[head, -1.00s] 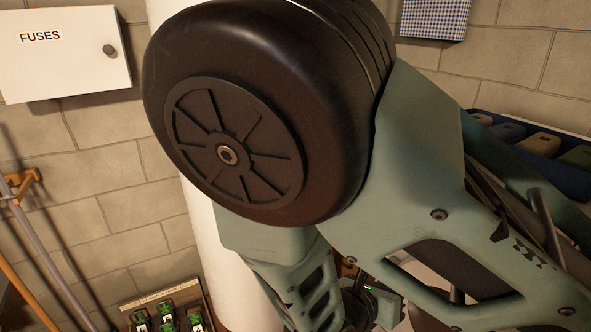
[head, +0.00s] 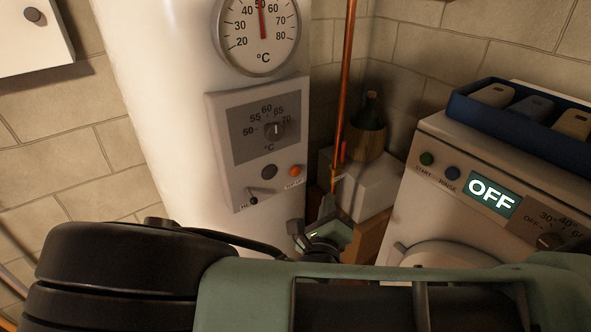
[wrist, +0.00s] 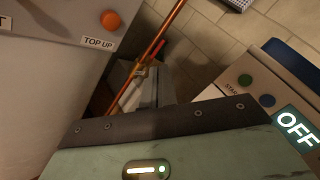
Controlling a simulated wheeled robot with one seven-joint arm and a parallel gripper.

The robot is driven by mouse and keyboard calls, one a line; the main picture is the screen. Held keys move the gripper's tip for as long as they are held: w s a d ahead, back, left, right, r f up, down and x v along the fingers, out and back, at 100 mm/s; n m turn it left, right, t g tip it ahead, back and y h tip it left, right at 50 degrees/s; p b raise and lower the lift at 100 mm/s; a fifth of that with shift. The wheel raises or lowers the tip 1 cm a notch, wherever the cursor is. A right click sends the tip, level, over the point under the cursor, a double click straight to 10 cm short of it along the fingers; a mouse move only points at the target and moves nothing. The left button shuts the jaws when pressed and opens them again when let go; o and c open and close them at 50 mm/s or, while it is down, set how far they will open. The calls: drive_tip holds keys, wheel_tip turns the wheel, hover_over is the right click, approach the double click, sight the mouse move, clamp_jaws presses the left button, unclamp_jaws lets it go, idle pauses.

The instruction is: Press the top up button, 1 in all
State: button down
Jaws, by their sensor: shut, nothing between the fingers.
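The top up button (head: 295,171) is a round orange button at the lower right of the control panel (head: 240,184) on the white boiler. In the wrist view the orange button (wrist: 110,20) is at the upper left, above its TOP UP label (wrist: 98,43). My gripper (head: 327,208) is shut and empty, below and right of the button in the head view and apart from it. My arm hides its lower part.
A copper pipe (head: 346,90) runs upright right of the boiler. A washing machine showing OFF (head: 492,194) stands at the right, with a blue tray (head: 520,125) on top.

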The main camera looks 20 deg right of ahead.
drive_tip(key=b, duration=0.1)
approach(301, 170)
drive_tip(key=shift+w+d+r, duration=0.15)
drive_tip(key=shift+w+d, duration=1.75)
drive_tip(key=shift+w, duration=0.1)
drive_tip(key=shift+w, duration=0.1)
idle(0.6)
drive_tip(key=shift+w+a, duration=0.15)
drive_tip(key=shift+w, duration=0.15)
drive_tip(key=shift+w+a+p, duration=0.15)
drive_tip(key=shift+w+p, duration=0.15)
drive_tip(key=shift+w, duration=0.2)
idle(0.7)
drive_tip(key=shift+s, duration=0.1)
drive_tip(key=shift+s+d+p, duration=0.3)
drive_tip(key=shift+s+p, duration=0.25)
drive_tip(key=shift+s, duration=0.25)
